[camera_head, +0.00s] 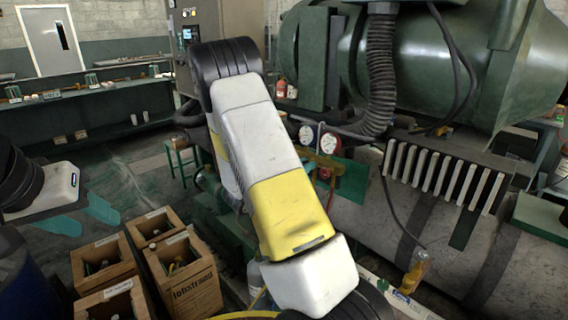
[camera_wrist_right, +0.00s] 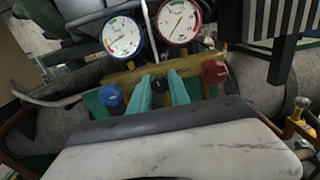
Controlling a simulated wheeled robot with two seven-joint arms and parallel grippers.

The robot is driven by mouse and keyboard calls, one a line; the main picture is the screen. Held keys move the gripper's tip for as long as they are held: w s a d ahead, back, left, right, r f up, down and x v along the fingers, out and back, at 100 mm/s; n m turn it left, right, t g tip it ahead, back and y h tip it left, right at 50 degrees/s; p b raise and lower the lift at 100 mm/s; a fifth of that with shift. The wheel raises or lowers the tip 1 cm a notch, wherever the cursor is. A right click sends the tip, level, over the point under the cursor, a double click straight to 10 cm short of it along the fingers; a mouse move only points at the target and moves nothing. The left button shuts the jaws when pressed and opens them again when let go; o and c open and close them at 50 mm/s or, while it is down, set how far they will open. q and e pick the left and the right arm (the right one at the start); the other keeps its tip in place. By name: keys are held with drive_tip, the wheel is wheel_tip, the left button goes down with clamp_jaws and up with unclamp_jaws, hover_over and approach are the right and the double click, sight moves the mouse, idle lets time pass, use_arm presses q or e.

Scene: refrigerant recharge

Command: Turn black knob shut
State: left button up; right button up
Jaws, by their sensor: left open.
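The black knob (camera_wrist_right: 158,86) sits in the middle of the yellow gauge manifold (camera_wrist_right: 195,64), between a blue knob (camera_wrist_right: 111,95) and a red knob (camera_wrist_right: 214,72). My right gripper (camera_wrist_right: 160,76) has one teal finger on each side of the black knob. The gap is narrow, and I cannot tell whether the fingers press on the knob. In the head view my right arm hides its gripper and the black knob. My left gripper (camera_head: 80,216) is open and empty at the far left, above the floor and away from the manifold.
A blue-rimmed gauge (camera_wrist_right: 122,37) and a red-rimmed gauge (camera_wrist_right: 180,22) stand above the knobs. Large green machinery (camera_head: 440,65) with a ribbed black hose (camera_head: 381,75) fills the right. Open cardboard boxes (camera_head: 185,272) stand low at the left. A yellow-topped fitting (camera_wrist_right: 302,104) is at right.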

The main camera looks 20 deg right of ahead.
clamp_jaws()
drive_tip(key=shift+m, duration=0.3)
drive_tip(key=m, duration=0.4)
drive_tip(key=shift+m, duration=0.3)
drive_tip(key=m, duration=1.5)
drive_tip(key=shift+f, duration=0.15)
